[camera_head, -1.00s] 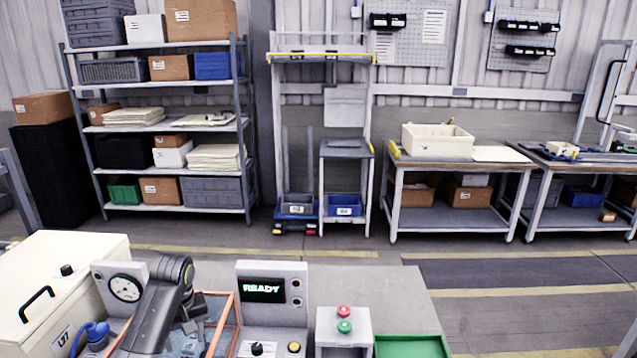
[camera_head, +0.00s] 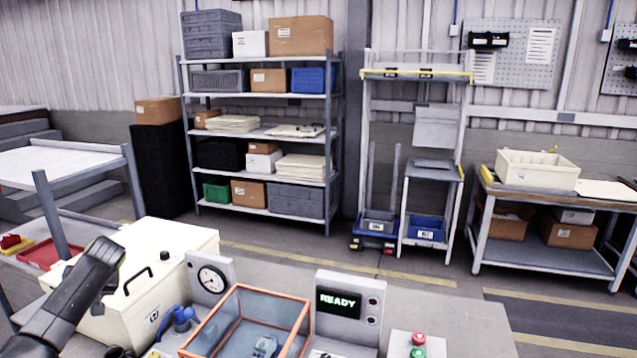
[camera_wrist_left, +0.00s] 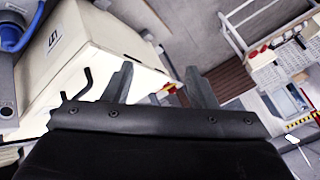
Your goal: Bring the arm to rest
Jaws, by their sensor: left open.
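My left arm comes in from the lower left of the head view, raised beside a cream box with a black handle. My left gripper is hidden in the head view; in the left wrist view its two fingers (camera_wrist_left: 157,88) are apart with nothing between them. The cream box (camera_head: 178,240) stands on the bench, and it also shows in the left wrist view (camera_wrist_left: 100,45). My right arm and gripper are not in view.
On the bench, an orange-framed clear case (camera_head: 235,325), a gauge (camera_head: 211,278), a READY display (camera_head: 340,303) and a box with red and green buttons (camera_head: 412,350) stand right of my arm. A blue connector (camera_head: 181,318) is beside the cream box. Shelves stand behind.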

